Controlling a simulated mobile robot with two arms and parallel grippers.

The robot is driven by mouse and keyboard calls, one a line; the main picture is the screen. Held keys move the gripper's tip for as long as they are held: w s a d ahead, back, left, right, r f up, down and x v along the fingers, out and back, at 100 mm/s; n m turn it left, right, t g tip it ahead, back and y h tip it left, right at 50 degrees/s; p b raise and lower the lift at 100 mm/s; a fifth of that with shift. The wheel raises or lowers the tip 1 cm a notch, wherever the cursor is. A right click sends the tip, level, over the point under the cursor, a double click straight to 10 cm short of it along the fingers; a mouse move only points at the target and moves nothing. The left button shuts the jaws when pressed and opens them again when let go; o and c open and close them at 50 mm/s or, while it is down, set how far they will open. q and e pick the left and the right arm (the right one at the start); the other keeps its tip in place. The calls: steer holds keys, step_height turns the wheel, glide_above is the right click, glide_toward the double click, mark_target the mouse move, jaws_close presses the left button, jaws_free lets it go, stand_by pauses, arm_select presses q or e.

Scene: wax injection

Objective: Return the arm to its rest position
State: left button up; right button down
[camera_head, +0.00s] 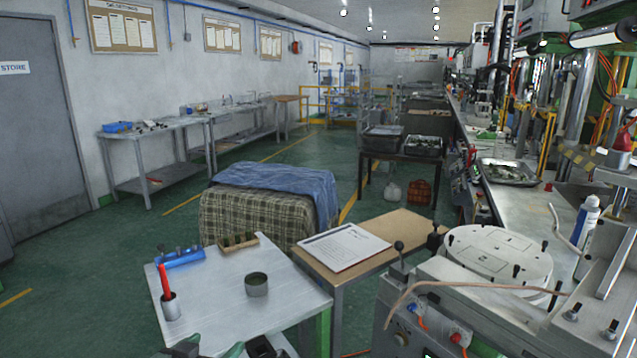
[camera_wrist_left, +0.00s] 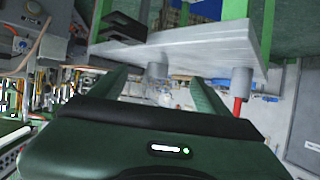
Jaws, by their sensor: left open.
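My left gripper (camera_head: 209,348) shows only in part at the bottom edge of the head view, low by the near side of the small light-topped table (camera_head: 215,290). In the left wrist view its two green fingers (camera_wrist_left: 157,85) stand apart with nothing held between them. That view is turned over, with the table (camera_wrist_left: 190,48) seen edge-on beyond the fingers. Most of the left arm is hidden below the head view.
On the table are a grey cup (camera_head: 257,285), a holder with a red stick (camera_head: 166,283), a blue rack (camera_head: 180,258) and a wooden block (camera_head: 238,243). A machine with a round white plate (camera_head: 497,255) stands at right. Green floor is open at left.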

arm_select(q)
steer(key=s+f+g+y, duration=0.1)
steer(key=s+f+g, duration=0.2)
steer(key=s+f, duration=0.5)
steer(key=s+f+g, duration=0.3)
steer(key=s, duration=1)
steer(key=s+f+g+y, duration=0.1)
steer(key=s+f+g, duration=0.2)
steer(key=s+f, duration=0.5)
steer(key=s+f+g, duration=0.1)
steer(key=s+f, duration=0.1)
steer(key=f, duration=1.1)
steer(key=s+f+g, duration=0.1)
steer(key=s+f, duration=0.1)
steer(key=f, duration=1)
steer(key=s+a+f, duration=0.2)
steer(key=s+f, duration=1.2)
steer(key=s, duration=0.1)
steer(key=shift+a+f+g, duration=0.15)
steer(key=shift+f+g, duration=0.2)
steer(key=shift+g, duration=0.05)
